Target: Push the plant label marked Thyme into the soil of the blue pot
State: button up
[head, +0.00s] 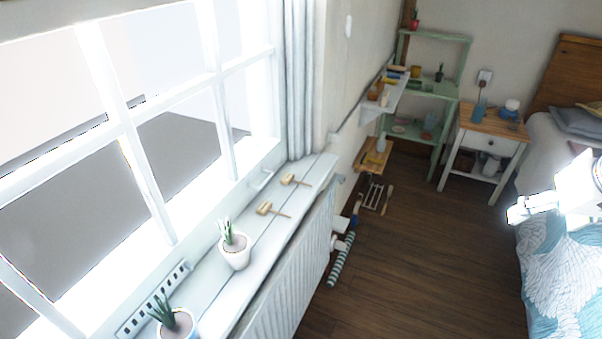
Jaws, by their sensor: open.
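Two small wooden plant labels, each a broad head on a thin stake, lie on the white windowsill (318,168). The nearer label (266,209) and the farther label (291,180) are apart; I cannot read which is Thyme. A potted plant (193,334) at the bottom edge is cut off and shows a trace of blue below its pale rim; it looks like the blue pot. A white pot (236,259) with a green plant stands farther along the sill. My gripper (514,212) is at the right, over-bright, open and empty, far from the sill and above the bed.
A radiator (300,262) is under the sill. A slotted white strip (152,300) lies by the window. A nightstand (489,143), green shelves (437,88) and a bed (540,135) stand beyond. The wooden floor (400,265) between is mostly clear.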

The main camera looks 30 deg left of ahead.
jog(key=w+a+r+n+g, duration=0.2)
jog(key=w+a+r+n, duration=0.2)
jog(key=w+a, duration=0.9)
jog(key=w+a+f+n+g, duration=0.15)
jog(key=w+a, duration=0.25)
jog(key=a, duration=0.5)
jog(key=w+a+f+n, duration=0.1)
jog(key=w+a+n, duration=0.25)
jog(key=a, duration=0.45)
jog(key=n+g+h, duration=0.1)
jog(key=n+g, duration=0.1)
jog(key=n, duration=0.5)
send_over(288, 177)
jog(key=f, duration=2.5)
jog(key=shift+s+a+f+b, duration=0.15)
jog(key=shift+s+f+b, duration=0.15)
jog(key=shift+b, duration=0.1)
jog(key=shift+w+f, duration=0.15)
jog(key=shift+f, duration=1.15)
jog(key=shift+w+f, duration=0.15)
jog(key=shift+f, duration=1.15)
jog(key=shift+c, duration=0.3)
